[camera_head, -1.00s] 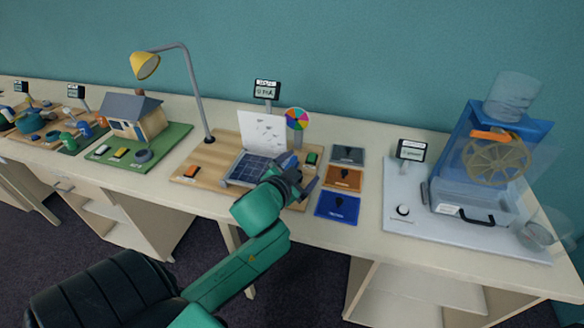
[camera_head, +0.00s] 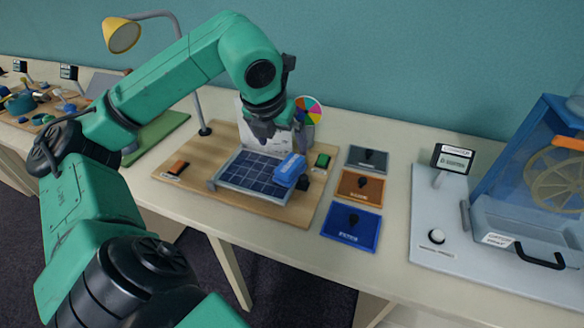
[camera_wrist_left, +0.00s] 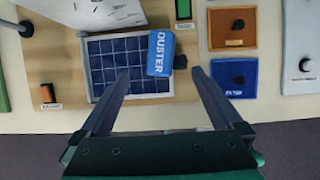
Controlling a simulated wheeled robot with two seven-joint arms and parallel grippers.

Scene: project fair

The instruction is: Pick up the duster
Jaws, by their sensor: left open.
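The duster is a small blue block (camera_head: 290,169) with a dark part at its lower right in the head view. It lies at the right side of the solar panel (camera_head: 240,178) on a wooden board. In the left wrist view the duster (camera_wrist_left: 160,53) shows the word DUSTER and overlaps the panel's right edge. My left gripper (camera_head: 272,132) hangs above the back of the panel, apart from the duster. In the left wrist view its two fingers (camera_wrist_left: 160,76) are spread, with the duster between and beyond their tips. My right gripper is not in view.
A yellow lamp (camera_head: 122,36) stands behind left and a colour wheel (camera_head: 308,111) behind right. Grey, orange and blue plates (camera_head: 350,236) with dark knobs lie right of the board. A blue machine (camera_head: 520,210) stands farther right. The table's front strip is clear.

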